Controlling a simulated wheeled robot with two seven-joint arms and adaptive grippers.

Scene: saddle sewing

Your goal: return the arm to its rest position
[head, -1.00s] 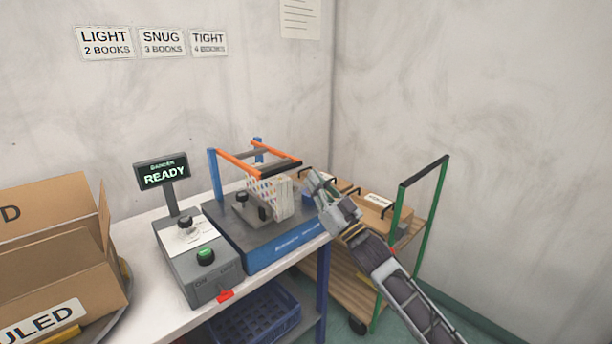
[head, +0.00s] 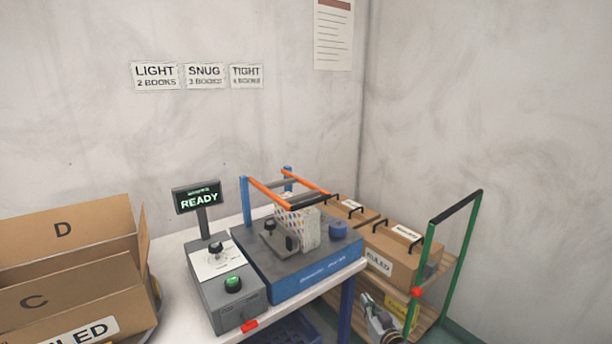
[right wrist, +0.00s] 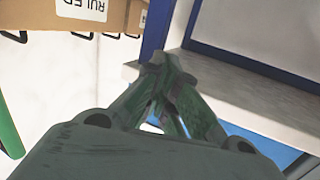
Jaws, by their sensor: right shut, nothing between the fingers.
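My right gripper (head: 380,318) is low at the bottom right of the head view, in front of the green-framed cart and to the right of the table's blue leg. It holds nothing. In the right wrist view its fingers (right wrist: 165,62) are closed together at the centre, with the table edge behind them. My left gripper is not in view.
The white table (head: 172,262) carries a blue-based machine (head: 312,281), a control box (head: 237,300) and a READY display (head: 198,198). A patterned block (head: 308,232) sits in the machine. Cartons (head: 62,230) stand left. The cart (head: 436,250) bears boxes with handles.

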